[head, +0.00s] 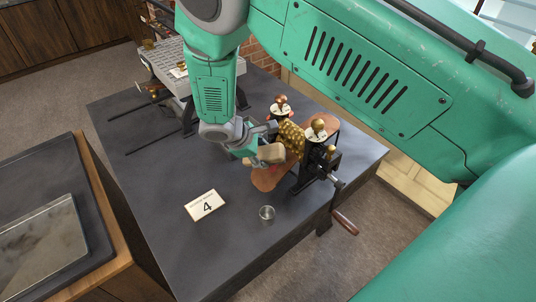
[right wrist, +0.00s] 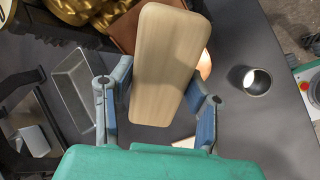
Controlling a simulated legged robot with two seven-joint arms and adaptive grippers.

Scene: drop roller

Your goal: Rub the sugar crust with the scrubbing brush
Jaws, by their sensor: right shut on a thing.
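My right gripper (head: 256,150) is shut on a pale wooden scrubbing brush (head: 271,153). In the right wrist view the brush's wooden back (right wrist: 167,60) lies between the two blue-grey fingers; its bristles are hidden. The brush is at the left side of the brass patterned rollers (head: 291,137) of the drop roller, above its copper-brown chute (head: 266,180). I cannot tell whether the brush touches the rollers. The roller also shows at the top left of the right wrist view (right wrist: 88,12). I cannot clearly make out the sugar crust. My left gripper is not in view.
The dark worktable (head: 165,240) has free room at front left. A crank handle (head: 344,222) sticks out at the table's right edge. A metal tray (right wrist: 75,85) shows beside the gripper.

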